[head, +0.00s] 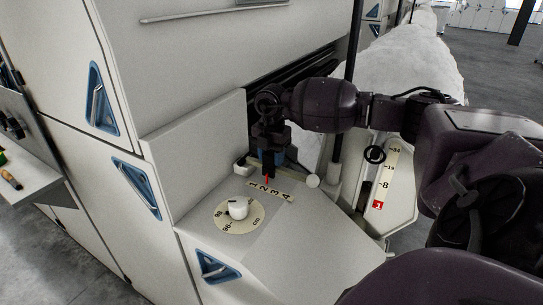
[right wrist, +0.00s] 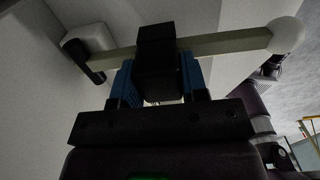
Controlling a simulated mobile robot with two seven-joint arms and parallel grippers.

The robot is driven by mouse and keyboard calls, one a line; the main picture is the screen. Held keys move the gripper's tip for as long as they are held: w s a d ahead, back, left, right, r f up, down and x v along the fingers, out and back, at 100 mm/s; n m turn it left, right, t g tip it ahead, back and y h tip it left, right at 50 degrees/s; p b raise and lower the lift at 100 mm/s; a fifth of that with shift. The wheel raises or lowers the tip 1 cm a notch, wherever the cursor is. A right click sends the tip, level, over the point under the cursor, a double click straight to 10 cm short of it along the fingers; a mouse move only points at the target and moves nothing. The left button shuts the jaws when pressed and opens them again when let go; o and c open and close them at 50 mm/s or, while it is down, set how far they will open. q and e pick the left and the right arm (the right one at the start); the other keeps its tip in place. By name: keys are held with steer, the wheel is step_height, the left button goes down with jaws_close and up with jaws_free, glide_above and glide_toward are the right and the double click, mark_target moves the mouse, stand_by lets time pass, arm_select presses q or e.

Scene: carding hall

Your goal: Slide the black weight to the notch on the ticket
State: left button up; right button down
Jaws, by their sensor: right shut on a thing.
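The black weight (head: 268,171) sits on a pale bar (head: 240,168), which ends in a round white knob (head: 313,180). A red pointer shows below the weight, close to the 2 on a cream number strip (head: 270,191) marked 1 to 4. My right gripper (head: 268,157) comes down from above and is shut on the weight. In the right wrist view, its blue-padded fingers (right wrist: 157,82) are on either side of the black weight (right wrist: 155,48) on the bar (right wrist: 225,43). I cannot make out a ticket. My left gripper is not in view.
A white dial (head: 237,210) marked in cm is on the panel below the strip. A sloped scale (head: 387,180) with a black ring (head: 374,155) stands to the right. White cabinet walls rise behind and left. The front panel (head: 300,245) is clear.

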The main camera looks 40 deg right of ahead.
steer(key=w, duration=0.1)
steer(key=w+a+b, duration=0.1)
steer(key=w, duration=0.1)
steer(key=shift+w+f, duration=0.1)
steer(key=shift+w, duration=0.15)
steer(key=shift+r, duration=0.25)
steer(key=c, duration=1)
jaws_free()
steer(key=shift+c, duration=0.2)
steer(key=o, duration=0.4)
steer(key=shift+w+a+f, duration=0.1)
steer(key=shift+w, duration=0.15)
steer(key=shift+s, duration=0.1)
step_height(320, 180, up, 11)
steer(key=shift+f, duration=0.15)
